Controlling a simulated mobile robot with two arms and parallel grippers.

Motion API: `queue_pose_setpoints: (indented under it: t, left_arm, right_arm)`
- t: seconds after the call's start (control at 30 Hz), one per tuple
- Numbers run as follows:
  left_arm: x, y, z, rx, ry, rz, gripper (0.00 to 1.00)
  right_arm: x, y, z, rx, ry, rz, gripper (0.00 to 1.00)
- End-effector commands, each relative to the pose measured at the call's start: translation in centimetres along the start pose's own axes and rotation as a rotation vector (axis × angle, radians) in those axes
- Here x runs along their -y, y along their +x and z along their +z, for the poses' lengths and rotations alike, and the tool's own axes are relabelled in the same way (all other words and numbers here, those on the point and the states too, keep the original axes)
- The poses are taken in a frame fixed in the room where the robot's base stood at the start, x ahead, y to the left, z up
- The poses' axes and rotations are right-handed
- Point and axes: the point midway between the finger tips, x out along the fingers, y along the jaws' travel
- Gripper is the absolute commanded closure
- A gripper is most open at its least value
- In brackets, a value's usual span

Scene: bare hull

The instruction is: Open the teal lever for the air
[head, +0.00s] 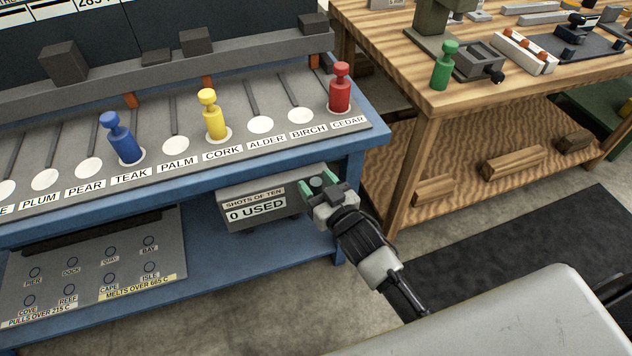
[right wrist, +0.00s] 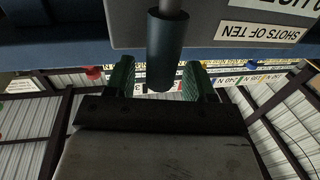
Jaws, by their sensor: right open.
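The teal lever (right wrist: 165,55) shows in the right wrist view as a dark teal cylindrical grip on a grey rod. Its end stands between my right gripper's two green fingers, with a gap on each side. In the head view the grip (head: 317,183) shows as a small dark teal round end at the right of the grey "SHOTS OF TEN" box. My right gripper (head: 320,186) is open around it, and also shows in the right wrist view (right wrist: 159,80). Whether a finger touches the lever cannot be told. My left gripper is not in view.
The grey box (head: 232,190) reads "0 USED" under the blue bench (head: 372,140). Blue (head: 122,140), yellow (head: 212,115) and red (head: 340,88) pegs stand above it. A wooden workbench (head: 400,150) is at the right. A labelled plate (head: 170,215) lies lower left.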

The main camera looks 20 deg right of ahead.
Motion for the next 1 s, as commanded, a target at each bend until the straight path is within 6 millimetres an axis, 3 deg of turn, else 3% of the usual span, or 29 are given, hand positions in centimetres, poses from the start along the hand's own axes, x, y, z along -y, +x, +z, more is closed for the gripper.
queue_pose_setpoints:
  t: [0.33,0.7,1.0]
  left_arm:
    - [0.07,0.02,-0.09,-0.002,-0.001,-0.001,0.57]
    - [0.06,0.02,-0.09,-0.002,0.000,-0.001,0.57]
    - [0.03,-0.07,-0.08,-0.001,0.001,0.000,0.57]
  right_arm:
    - [0.02,0.52,0.02,0.001,0.000,0.000,0.46]
    - [0.02,0.49,0.03,0.001,0.000,0.000,1.00]
    - [-0.19,0.45,0.01,-0.002,0.016,0.000,1.00]
